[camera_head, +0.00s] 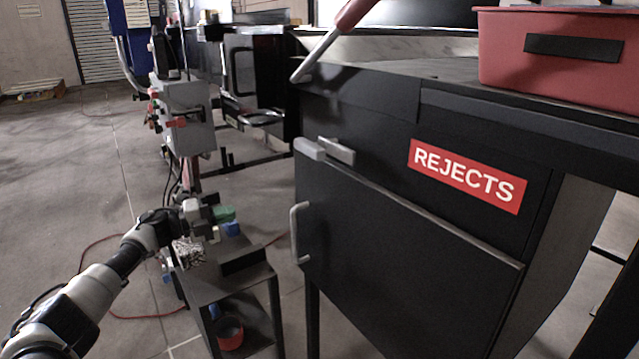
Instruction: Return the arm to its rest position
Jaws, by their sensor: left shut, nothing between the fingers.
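My left arm (95,288) comes in from the lower left and reaches up over a small dark stand. My left gripper (195,212) is at its end, shut with nothing in it. It is left of the black cabinet and apart from the cabinet's handle (297,232). Small objects on the stand lie close behind and beside the gripper, so its fingertips are hard to pick out. My right gripper is not in view.
The black cabinet with a red REJECTS sign (467,176) fills the right side. A red bin (555,85) sits on top. The small stand (245,280) holds green and blue items. Open floor (60,170) lies to the left, with a red cable across it.

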